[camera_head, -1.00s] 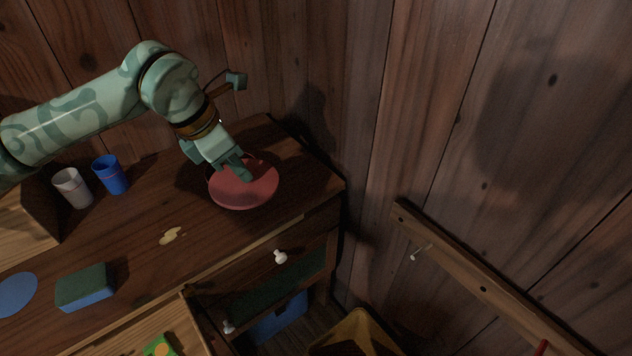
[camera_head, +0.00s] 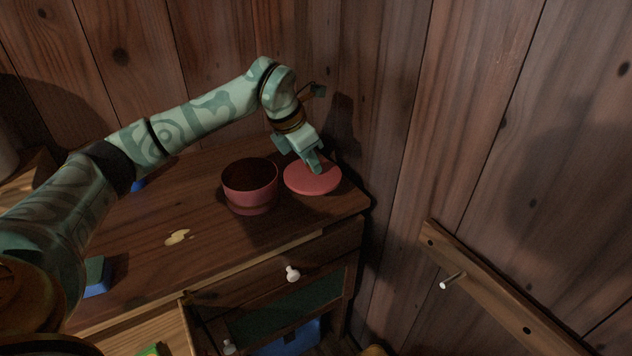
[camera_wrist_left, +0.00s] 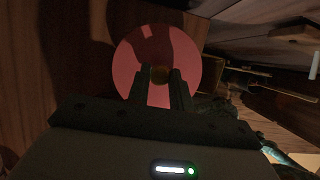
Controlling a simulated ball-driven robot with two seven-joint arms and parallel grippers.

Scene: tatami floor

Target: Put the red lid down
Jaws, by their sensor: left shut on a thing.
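The red lid (camera_head: 312,181) is a flat round disc at the right end of the dresser top. It also fills the middle of the left wrist view (camera_wrist_left: 135,62). My left gripper (camera_head: 316,168) is over the lid and shut on its small dark knob (camera_wrist_left: 160,75). I cannot tell whether the lid touches the wood. The red pot (camera_head: 250,187) stands open just left of the lid, its dark inside showing. My right gripper is not in view.
A blue and green sponge (camera_head: 97,275) is partly behind my arm. A drawer with a white knob (camera_head: 292,273) is below. Wooden walls close off the back and right.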

